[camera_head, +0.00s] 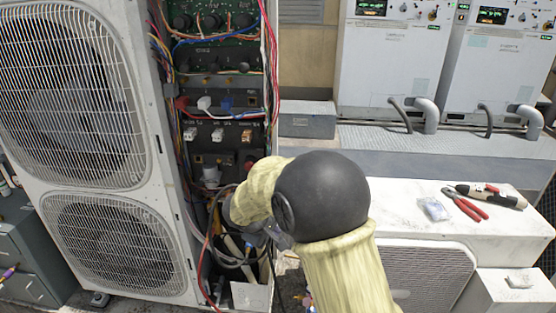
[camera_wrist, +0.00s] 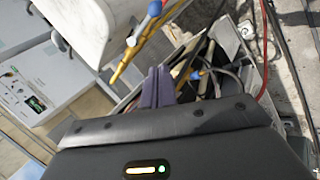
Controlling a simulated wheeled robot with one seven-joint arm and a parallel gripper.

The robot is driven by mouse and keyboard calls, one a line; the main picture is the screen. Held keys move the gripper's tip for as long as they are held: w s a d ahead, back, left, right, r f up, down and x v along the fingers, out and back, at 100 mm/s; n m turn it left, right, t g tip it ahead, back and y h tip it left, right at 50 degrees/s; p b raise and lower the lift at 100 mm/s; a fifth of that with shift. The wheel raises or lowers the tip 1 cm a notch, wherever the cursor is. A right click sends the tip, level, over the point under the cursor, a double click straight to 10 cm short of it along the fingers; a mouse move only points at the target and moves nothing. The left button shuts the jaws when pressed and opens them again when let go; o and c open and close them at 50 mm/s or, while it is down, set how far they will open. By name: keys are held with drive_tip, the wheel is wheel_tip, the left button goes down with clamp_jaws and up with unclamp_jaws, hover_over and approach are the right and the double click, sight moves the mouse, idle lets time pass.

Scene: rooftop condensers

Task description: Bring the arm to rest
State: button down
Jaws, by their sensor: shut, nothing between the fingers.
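My arm, with a pale yellow sleeve and a black round joint, reaches across the lower middle of the head view. It is bent in front of the open wiring bay of the large condenser unit (camera_head: 150,190). In the wrist view my gripper (camera_wrist: 158,76) shows as two purple-grey fingers, together and empty. They point at the lower part of a bay with cables and pipes. In the head view the fingers are hidden or too unclear to make out.
A low white unit (camera_head: 410,205) at right carries red-handled pliers (camera_head: 466,205), a dark-handled tool (camera_head: 492,194) and a small clear packet (camera_head: 433,209). Loose cables (camera_head: 232,260) hang close to my arm. Two white control cabinets (camera_head: 395,60) stand behind. A grey drawer cabinet (camera_head: 30,255) is at left.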

drive_tip(key=s+d+m+g+y, duration=0.2)
drive_tip(key=s+d+m, duration=0.3)
drive_tip(key=s+d, duration=0.5)
drive_tip(key=s+d+m+g+y, duration=0.2)
drive_tip(key=s+d+m, duration=0.4)
drive_tip(key=s, duration=0.6)
drive_tip(key=w+p+v, duration=0.2)
drive_tip(key=p+v, duration=0.8)
drive_tip(key=w+d+r+p+v, duration=0.1)
drive_tip(key=w+p+v, duration=0.1)
drive_tip(key=p+v, duration=0.8)
drive_tip(key=shift+p, duration=0.8)
drive_tip(key=shift+d, duration=0.15)
